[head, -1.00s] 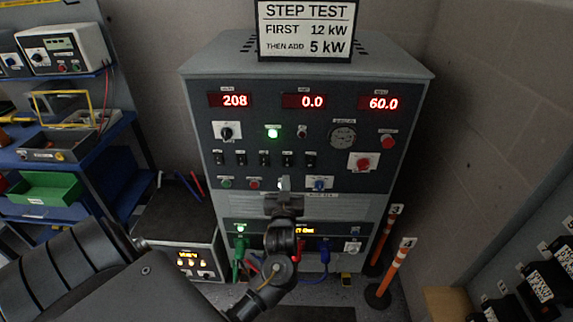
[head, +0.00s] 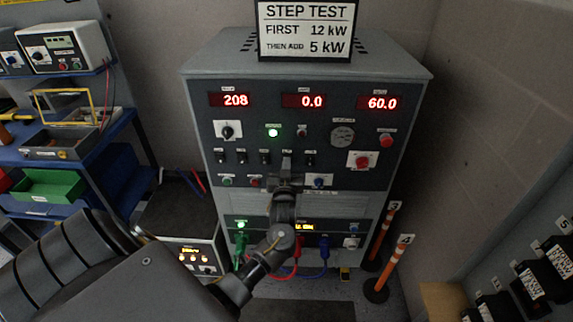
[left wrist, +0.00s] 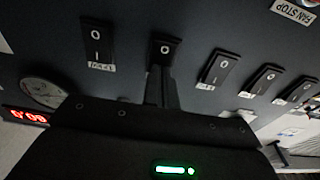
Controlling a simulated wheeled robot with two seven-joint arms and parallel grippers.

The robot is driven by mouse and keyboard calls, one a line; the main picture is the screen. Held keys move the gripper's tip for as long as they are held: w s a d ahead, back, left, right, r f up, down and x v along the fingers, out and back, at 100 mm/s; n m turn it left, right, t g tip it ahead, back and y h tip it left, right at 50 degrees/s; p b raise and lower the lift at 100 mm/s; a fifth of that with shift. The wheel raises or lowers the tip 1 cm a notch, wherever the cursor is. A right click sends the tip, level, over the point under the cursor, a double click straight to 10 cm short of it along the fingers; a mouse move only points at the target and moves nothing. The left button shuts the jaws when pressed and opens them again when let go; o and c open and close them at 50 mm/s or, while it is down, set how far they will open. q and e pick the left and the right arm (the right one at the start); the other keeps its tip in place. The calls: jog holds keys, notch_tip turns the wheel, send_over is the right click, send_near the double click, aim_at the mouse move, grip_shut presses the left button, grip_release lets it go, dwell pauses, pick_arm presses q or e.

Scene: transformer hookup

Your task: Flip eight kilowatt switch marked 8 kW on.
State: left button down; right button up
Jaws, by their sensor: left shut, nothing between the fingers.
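The load bank's front panel (head: 330,125) carries a row of black rocker switches with small labels too small to read in the head view. I cannot tell which is marked 8 kW. My left gripper (head: 287,160) is shut and empty, its tips in front of the fourth switch from the left. In the left wrist view, which is turned upside down, the closed fingers (left wrist: 160,88) point at the second switch from the left (left wrist: 163,50) and hide its lower part and label. Contact is unclear. The rightmost switch in the head view (head: 310,160) is uncovered. My right gripper is not in view.
A sign (head: 306,30) on top reads "STEP TEST, FIRST 12 kW, THEN ADD 5 kW". Red displays read 208, 0.0 and 60.0. A red knob (head: 362,160) sits right of the switches. Cables hang below; orange posts (head: 385,235) stand at the right.

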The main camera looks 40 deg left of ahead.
pick_arm(q)
jog(key=shift+r, duration=0.1)
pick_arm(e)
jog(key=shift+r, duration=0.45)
